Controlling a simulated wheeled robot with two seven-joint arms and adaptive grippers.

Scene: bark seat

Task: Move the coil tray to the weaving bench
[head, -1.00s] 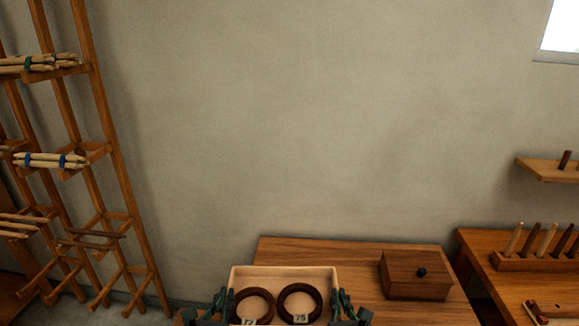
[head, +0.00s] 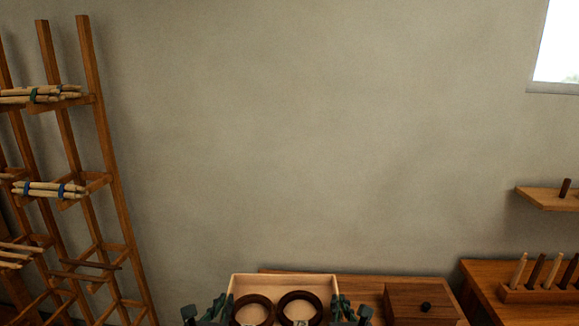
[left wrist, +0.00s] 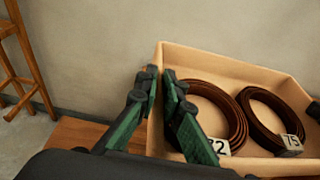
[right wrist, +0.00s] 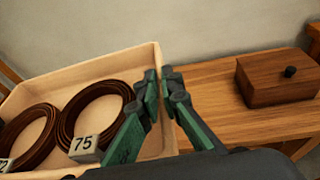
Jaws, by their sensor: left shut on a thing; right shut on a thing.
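The coil tray (head: 284,279) is a pale, shallow wooden box at the bottom of the head view, in front of a wooden bench top (head: 365,290). Inside it lie two dark brown coils, a left one (head: 253,311) and a right one (head: 300,306), with number tags; the right tag reads 75. My left gripper (left wrist: 161,74) is shut on the tray's left wall. My right gripper (right wrist: 159,74) is shut on its right wall. The tray looks about level. Its underside is hidden, and the head view cuts off its front.
A lidded wooden box (head: 422,303) with a dark knob stands on the bench top to the right. Further right is another table with a peg rack (head: 540,293), below a wall shelf (head: 548,198). A tall wooden rack (head: 100,150) with stick bundles stands at the left.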

